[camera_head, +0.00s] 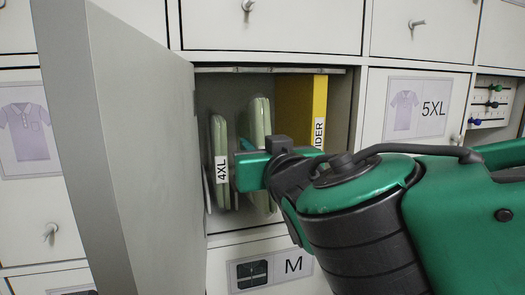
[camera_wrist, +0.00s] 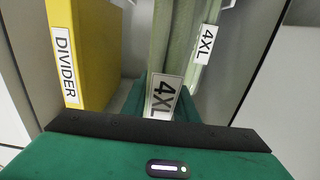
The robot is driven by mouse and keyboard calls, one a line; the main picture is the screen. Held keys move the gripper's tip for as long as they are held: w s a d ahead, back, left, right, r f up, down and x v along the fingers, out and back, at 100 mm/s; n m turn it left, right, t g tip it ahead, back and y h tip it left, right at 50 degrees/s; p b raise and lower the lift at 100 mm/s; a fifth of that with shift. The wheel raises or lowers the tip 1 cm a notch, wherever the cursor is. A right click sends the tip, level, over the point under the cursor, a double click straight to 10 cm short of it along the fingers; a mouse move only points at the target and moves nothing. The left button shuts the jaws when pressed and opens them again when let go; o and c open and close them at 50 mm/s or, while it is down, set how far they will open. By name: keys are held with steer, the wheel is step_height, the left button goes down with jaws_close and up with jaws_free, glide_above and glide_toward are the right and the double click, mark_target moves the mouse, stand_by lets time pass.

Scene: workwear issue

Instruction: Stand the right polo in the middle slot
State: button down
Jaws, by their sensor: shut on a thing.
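Two folded pale green polos stand on edge in an open locker compartment. The left polo (camera_head: 218,135) carries a 4XL label and stands by the left wall; in the wrist view it is at the right (camera_wrist: 208,30). The right polo (camera_head: 259,118) is in the middle of the compartment, partly hidden behind my gripper (camera_head: 252,170). In the wrist view this polo (camera_wrist: 175,45), also labelled 4XL, is between my fingers (camera_wrist: 160,105), and my gripper is shut on it. I cannot tell whether its lower edge touches the floor.
A yellow divider (camera_head: 301,100) stands right of the held polo. The open grey door (camera_head: 125,140) swings out at the left. Closed white fronts surround the compartment, including a 5XL one (camera_head: 416,105) and an M drawer (camera_head: 270,268). Small white pieces near the polos are unclear.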

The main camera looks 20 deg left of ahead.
steer(key=w+a+f, duration=0.3)
steer(key=w, duration=0.3)
steer(key=shift+a, duration=0.4)
stand_by(0.9)
steer(key=shift+w, duration=0.1)
steer(key=c, duration=1.3)
jaws_free()
steer(key=shift+c, duration=0.2)
steer(key=shift+r, duration=0.1)
